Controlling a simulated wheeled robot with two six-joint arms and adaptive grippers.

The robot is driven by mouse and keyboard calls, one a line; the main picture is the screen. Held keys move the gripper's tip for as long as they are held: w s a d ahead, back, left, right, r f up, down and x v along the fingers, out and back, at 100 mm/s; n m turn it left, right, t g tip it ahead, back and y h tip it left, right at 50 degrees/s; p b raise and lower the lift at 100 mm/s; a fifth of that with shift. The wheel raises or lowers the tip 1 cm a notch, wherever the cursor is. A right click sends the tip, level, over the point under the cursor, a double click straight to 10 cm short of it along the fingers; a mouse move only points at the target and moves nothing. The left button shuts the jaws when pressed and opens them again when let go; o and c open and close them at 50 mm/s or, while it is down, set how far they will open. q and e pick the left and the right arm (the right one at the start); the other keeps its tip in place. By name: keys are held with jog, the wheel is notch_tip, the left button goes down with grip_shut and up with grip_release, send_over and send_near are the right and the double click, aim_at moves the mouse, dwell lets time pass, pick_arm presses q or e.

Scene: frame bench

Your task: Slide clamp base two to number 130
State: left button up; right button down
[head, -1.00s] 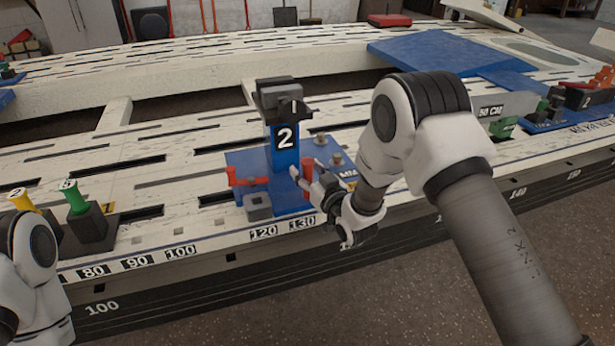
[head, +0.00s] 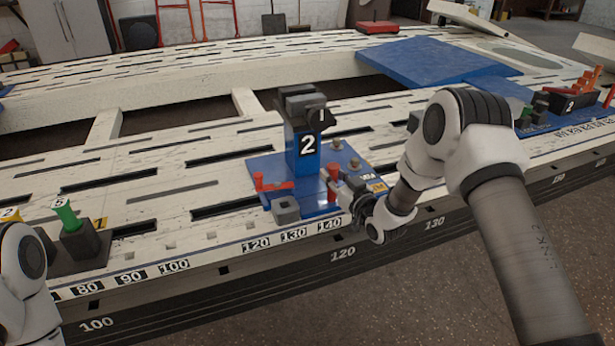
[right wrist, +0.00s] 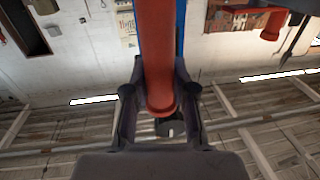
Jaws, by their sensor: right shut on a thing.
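Clamp base two (head: 307,145) is a blue plate and upright post with a white 2 and a dark clamp head. My right gripper (head: 340,190) is shut on the right red handle (head: 335,172) of the base. In the right wrist view the red handle (right wrist: 157,60) stands between the two fingers, with the blue post behind it. My left arm shows at the left edge; its gripper is out of view.
A block with a green pin (head: 66,214) stands at the left. Another clamp base (head: 565,101) stands at the far right.

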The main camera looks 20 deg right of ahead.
jog(key=shift+d, duration=0.5)
jog(key=shift+a, duration=0.15)
jog(key=c, duration=0.9)
grip_release()
jog(key=shift+a, duration=0.1)
jog(key=s, duration=0.4)
jog(key=s+d, duration=0.1)
jog(key=s, duration=0.2)
jog(key=s+d, duration=0.1)
jog(key=s, duration=0.3)
jog(key=shift+s+d, duration=0.15)
jog(key=shift+s, duration=0.2)
